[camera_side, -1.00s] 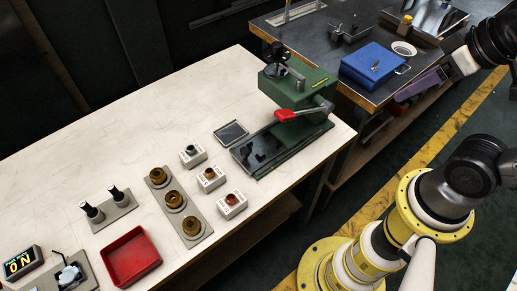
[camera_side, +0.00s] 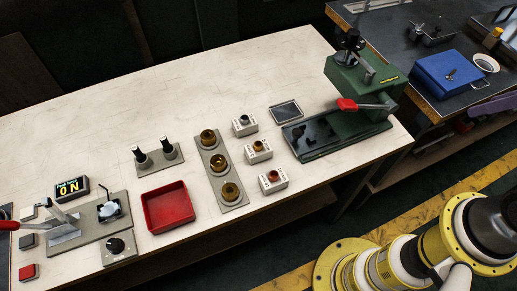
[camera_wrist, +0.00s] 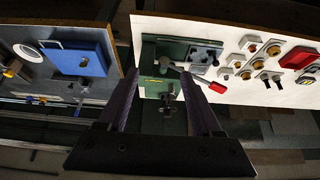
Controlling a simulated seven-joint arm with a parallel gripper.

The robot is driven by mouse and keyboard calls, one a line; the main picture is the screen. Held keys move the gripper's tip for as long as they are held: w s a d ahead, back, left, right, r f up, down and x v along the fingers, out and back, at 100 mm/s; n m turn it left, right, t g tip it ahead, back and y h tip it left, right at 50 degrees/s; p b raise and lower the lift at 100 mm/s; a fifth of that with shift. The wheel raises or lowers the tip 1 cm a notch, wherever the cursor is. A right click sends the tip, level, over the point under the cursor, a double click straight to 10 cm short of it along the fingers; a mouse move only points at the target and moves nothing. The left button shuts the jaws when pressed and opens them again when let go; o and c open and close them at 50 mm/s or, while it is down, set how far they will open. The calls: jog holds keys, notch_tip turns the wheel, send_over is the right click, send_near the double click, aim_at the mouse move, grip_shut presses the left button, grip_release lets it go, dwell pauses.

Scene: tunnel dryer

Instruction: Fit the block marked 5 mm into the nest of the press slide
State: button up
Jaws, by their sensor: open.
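Three white blocks with dark markings stand in a row on the pale bench in the side view: a back one (camera_side: 244,124), a middle one (camera_side: 258,152) and a front one (camera_side: 272,181). Each has a round piece on top; the markings are too small to read, so I cannot tell which is 5 mm. The green press (camera_side: 358,90) has a red-handled lever and a black slide (camera_side: 312,135) at its front left; the nest is not clear. In the wrist view my gripper (camera_wrist: 160,78) is open and empty, with the press beyond its fingers.
Left of the blocks are a grey plate with brass cups (camera_side: 220,168), a red tray (camera_side: 168,207), two dark-handled tools (camera_side: 157,155) and an ON display (camera_side: 72,187). A small dark pad (camera_side: 286,111) lies beside the slide. A blue box (camera_side: 450,75) sits on the dark bench.

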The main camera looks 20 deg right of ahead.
jog(key=shift+c, duration=0.4)
notch_tip(320, 180, up, 5)
jog(key=w+a+n+t+y, duration=0.35)
jog(key=w+a, duration=0.25)
jog(key=a, duration=0.6)
jog(key=w+a+n+t+y, duration=0.3)
jog(key=w+a+y, duration=0.2)
jog(key=a, duration=0.7)
send_near(262, 146)
jog(key=v, duration=0.5)
jog(key=shift+s+a+r, duration=0.1)
jog(key=shift+a+r, duration=0.05)
jog(key=shift+r, duration=0.1)
jog(key=shift+f, duration=0.2)
jog(key=x, duration=1.3)
jog(key=shift+w+a+f, duration=0.1)
jog(key=shift+w+f, duration=0.1)
jog(key=shift+w, duration=0.2)
